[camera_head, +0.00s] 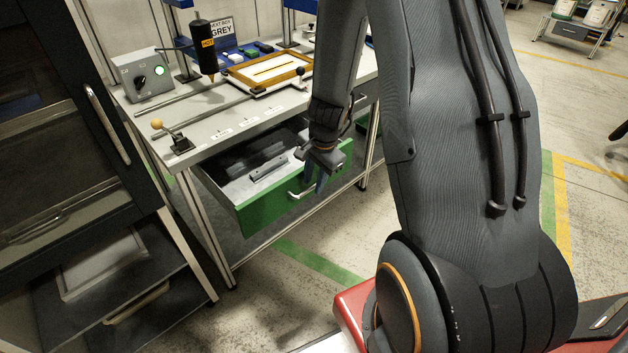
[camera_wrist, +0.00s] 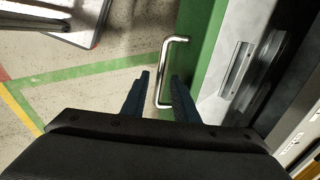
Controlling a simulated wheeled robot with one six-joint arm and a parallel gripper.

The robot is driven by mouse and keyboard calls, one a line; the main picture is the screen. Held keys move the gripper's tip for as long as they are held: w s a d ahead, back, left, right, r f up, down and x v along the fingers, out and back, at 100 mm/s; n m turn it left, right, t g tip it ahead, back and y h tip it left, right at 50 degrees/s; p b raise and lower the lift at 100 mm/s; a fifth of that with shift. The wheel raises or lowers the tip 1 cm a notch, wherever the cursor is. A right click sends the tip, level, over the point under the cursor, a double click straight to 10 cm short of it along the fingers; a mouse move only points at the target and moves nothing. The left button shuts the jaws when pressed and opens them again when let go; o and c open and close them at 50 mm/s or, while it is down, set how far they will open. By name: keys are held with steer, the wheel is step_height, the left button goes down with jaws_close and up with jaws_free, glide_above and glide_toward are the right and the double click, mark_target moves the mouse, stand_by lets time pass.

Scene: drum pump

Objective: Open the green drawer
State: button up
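The green drawer (camera_head: 268,210) under the workbench stands pulled out. Its inside shows, with a grey rail-like part (camera_head: 268,167) lying in it. Its green front (camera_wrist: 198,45) and silver bar handle (camera_wrist: 164,62) show in the wrist view. The handle (camera_head: 296,194) is partly hidden by my gripper in the head view. My gripper (camera_wrist: 158,82) is open, with its two dark blue fingers apart on either side of the handle bar. The right finger is between the bar and the drawer front. I see no clear contact. In the head view my gripper (camera_head: 313,186) is at the drawer front.
A dark cabinet (camera_head: 60,130) stands at left. The floor (camera_head: 285,270) before the drawer shows some clear room.

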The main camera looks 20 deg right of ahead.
step_height(320, 180, up, 8)
steer(key=s+p, duration=0.1)
steer(key=shift+s+d+f, duration=0.15)
steer(key=shift+s+d, duration=0.05)
steer(key=shift+d, duration=0.05)
stand_by(0.4)
stand_by(0.4)
steer(key=s+a+r+n, duration=0.4)
steer(key=s+r+n, duration=0.1)
steer(key=s+n, duration=0.1)
steer(key=s+a+r+n, duration=0.4)
steer(key=s+r+n, duration=0.1)
steer(key=s+n, duration=0.2)
steer(key=shift+s+a+n+g+h, duration=0.3)
steer(key=shift+n+g+h, duration=0.1)
steer(key=shift+n, duration=0.2)
